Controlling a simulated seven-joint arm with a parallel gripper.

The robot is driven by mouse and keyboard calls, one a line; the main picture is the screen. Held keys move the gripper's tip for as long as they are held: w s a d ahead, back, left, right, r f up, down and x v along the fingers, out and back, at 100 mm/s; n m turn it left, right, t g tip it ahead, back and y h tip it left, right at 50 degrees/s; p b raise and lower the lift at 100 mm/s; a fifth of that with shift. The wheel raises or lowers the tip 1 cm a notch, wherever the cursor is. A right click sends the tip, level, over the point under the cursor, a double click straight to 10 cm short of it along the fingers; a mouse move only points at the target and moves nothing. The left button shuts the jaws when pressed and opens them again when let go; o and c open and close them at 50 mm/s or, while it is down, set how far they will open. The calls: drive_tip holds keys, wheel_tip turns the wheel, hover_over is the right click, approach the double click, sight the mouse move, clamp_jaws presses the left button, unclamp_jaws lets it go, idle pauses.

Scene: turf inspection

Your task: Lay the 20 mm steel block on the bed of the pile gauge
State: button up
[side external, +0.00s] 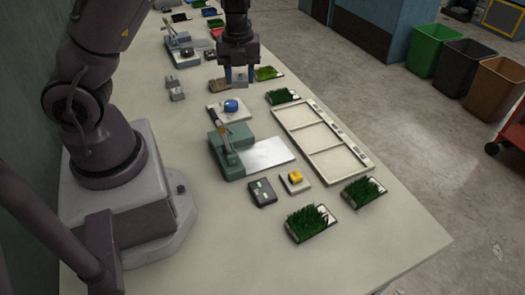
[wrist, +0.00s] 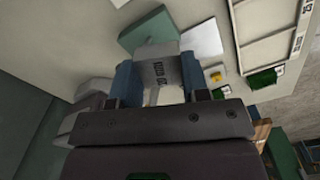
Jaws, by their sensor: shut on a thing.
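My gripper (side external: 239,74) is shut on the steel block (wrist: 158,72), a grey block with dark lettering held between the two blue fingers in the wrist view. In the side view it hangs above the table, behind the pile gauge, clear of it. The pile gauge has a green body (side external: 228,160) and a flat pale bed (side external: 262,154) extending to the right; the bed is bare. In the wrist view the green body (wrist: 150,28) and bed (wrist: 204,40) lie beyond the block, which partly covers the green part.
A white pad with a blue item (side external: 231,105) lies between gripper and gauge. Small grey blocks (side external: 177,94) are to the left. A framed tray (side external: 323,148) lies right of the bed. A yellow item (side external: 295,177), dark box (side external: 262,193) and turf sample (side external: 311,222) are in front.

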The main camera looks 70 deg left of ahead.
drive_tip(key=n, duration=0.1)
hover_over(264, 154)
wheel_tip(264, 154, down, 3)
wheel_tip(264, 154, down, 11)
drive_tip(key=n, duration=0.3)
drive_tip(key=shift+r, duration=0.15)
drive_tip(key=o, duration=1.1)
